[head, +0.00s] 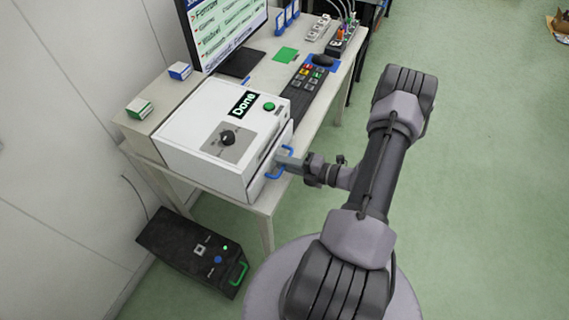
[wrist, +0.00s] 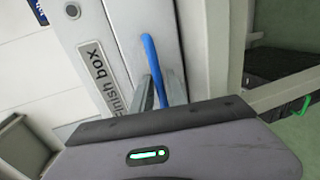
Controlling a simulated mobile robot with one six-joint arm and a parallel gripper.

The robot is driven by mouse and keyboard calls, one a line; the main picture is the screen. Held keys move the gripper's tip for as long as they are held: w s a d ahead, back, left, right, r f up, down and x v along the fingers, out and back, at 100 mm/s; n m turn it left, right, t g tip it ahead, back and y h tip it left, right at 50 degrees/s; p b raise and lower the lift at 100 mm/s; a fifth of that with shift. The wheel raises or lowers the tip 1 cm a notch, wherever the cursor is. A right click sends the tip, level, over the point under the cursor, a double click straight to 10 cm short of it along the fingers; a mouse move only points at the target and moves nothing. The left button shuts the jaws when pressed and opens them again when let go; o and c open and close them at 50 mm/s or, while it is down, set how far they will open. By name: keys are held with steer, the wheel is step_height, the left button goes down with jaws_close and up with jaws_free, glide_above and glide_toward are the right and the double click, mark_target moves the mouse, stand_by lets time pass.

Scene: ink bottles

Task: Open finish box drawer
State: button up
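The finish box (head: 185,130) is a white box on the desk, with a black dial, a green button and a "Done" sign on top. Its label (wrist: 103,77) shows in the wrist view. The drawer front has a blue handle (head: 274,174), which also shows in the wrist view (wrist: 151,52). My gripper (head: 284,160) is at this handle from the right. In the wrist view the fingers (wrist: 161,92) stand close together on either side of the handle and look shut on it. The drawer looks flush or nearly so; any small gap is hard to tell.
A monitor (head: 224,28), a keyboard (head: 303,88) and small boxes (head: 139,108) stand on the desk. A black unit with a green handle (head: 192,250) is on the floor below. The green floor (head: 480,170) to the right is clear.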

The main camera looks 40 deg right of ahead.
jaws_close()
stand_by(1.4)
